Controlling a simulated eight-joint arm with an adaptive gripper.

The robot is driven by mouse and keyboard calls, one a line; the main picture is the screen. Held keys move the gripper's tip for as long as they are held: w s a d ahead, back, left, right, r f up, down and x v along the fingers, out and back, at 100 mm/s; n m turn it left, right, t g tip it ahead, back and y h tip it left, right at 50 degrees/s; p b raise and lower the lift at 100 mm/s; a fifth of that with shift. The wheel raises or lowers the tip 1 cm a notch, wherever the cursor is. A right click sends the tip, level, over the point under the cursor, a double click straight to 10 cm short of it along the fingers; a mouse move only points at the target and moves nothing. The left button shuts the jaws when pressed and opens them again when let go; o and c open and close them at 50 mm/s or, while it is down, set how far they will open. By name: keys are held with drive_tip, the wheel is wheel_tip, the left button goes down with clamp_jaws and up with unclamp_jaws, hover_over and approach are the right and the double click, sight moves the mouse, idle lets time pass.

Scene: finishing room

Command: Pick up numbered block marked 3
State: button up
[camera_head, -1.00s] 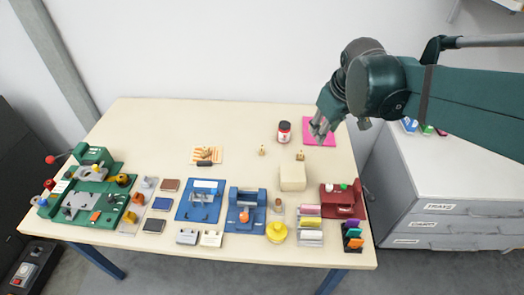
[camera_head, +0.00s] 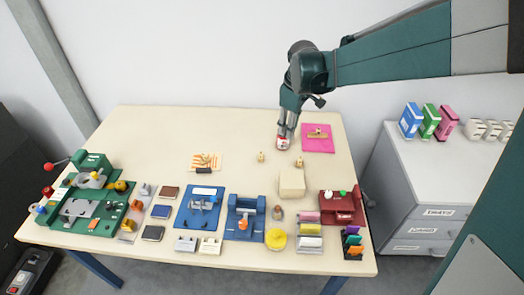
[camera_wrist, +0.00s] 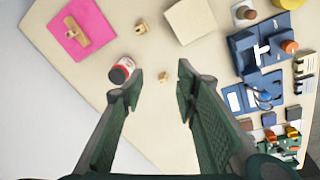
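Two small tan wooden pieces stand on the table, one to the left (camera_head: 261,157) and one to the right (camera_head: 299,162) of the jar; I cannot read a number on either. In the wrist view, one piece (camera_wrist: 164,77) shows in the gap between my fingers, and the other (camera_wrist: 141,28) lies farther up. My gripper (camera_head: 284,138) hangs pointing down over the table at the jar.
A pink sheet (camera_head: 317,146) with a wooden item on it lies at the back right. A cream block (camera_head: 291,182) stands in front of the tan pieces. Green, blue and red fixtures fill the front. The table's back left is clear. A cabinet (camera_head: 420,170) with coloured boxes stands right.

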drive_tip(key=w+a+f+n+g, duration=0.1)
drive_tip(key=w+a+f+n, duration=0.2)
drive_tip(key=w+a+f, duration=0.4)
drive_tip(key=n+g, duration=0.1)
drive_tip(key=n, duration=0.1)
hover_over(261, 153)
drive_tip(key=shift+h, duration=0.3)
drive_tip(key=f, duration=0.9)
drive_tip(key=shift+w+d+f, duration=0.1)
drive_tip(key=shift+w+f, duration=0.15)
drive_tip(key=shift+f, duration=0.1)
drive_tip(key=shift+f, duration=1.25)
drive_tip(key=shift+f, duration=0.1)
drive_tip(key=shift+s+f, duration=0.1)
drive_tip(key=shift+f, duration=2.4)
drive_tip(key=c, duration=0.8)
